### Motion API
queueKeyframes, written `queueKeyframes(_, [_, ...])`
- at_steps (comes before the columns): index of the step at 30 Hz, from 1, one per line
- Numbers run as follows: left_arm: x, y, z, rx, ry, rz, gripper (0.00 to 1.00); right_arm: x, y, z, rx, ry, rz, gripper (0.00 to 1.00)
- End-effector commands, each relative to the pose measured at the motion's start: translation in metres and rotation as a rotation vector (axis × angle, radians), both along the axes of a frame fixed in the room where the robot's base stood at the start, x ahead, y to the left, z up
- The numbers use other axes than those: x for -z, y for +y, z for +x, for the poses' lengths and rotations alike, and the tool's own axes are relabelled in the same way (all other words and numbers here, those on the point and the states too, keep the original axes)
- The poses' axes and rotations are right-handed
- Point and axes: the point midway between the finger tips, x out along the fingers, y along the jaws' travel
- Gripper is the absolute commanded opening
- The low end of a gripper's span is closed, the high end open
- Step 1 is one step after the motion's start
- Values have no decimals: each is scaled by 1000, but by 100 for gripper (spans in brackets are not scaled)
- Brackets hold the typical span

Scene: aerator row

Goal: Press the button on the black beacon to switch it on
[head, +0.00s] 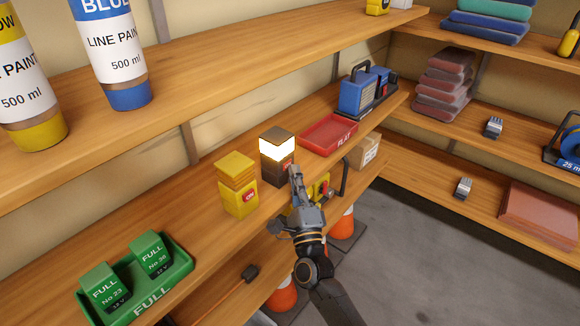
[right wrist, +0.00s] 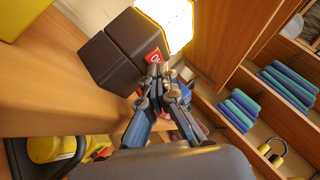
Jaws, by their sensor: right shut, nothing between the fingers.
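The black beacon (head: 276,172) stands upright on the middle shelf, and its lamp section glows bright white under a dark cap. Its red button shows just beside my right fingertips. My right gripper (head: 294,172) is shut and empty, with its tips at the beacon's front face. In the right wrist view the beacon's dark body (right wrist: 115,55), lit lamp and red button (right wrist: 153,56) show right ahead of the closed fingers (right wrist: 160,72). The tips look at or very close to the button; exact contact cannot be told. My left gripper is not in view.
A yellow beacon (head: 238,186) with a red button and unlit top stands left of the black one. A red tray (head: 328,135) lies to the right. A green tray (head: 137,285) holds FULL blocks. The upper shelf (head: 230,70) overhangs behind.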

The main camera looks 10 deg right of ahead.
Motion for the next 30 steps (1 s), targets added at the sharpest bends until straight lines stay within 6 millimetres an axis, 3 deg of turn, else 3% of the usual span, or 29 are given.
queueKeyframes(30, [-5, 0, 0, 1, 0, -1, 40, -1, -10, -14, 1, 1, -2, 0])
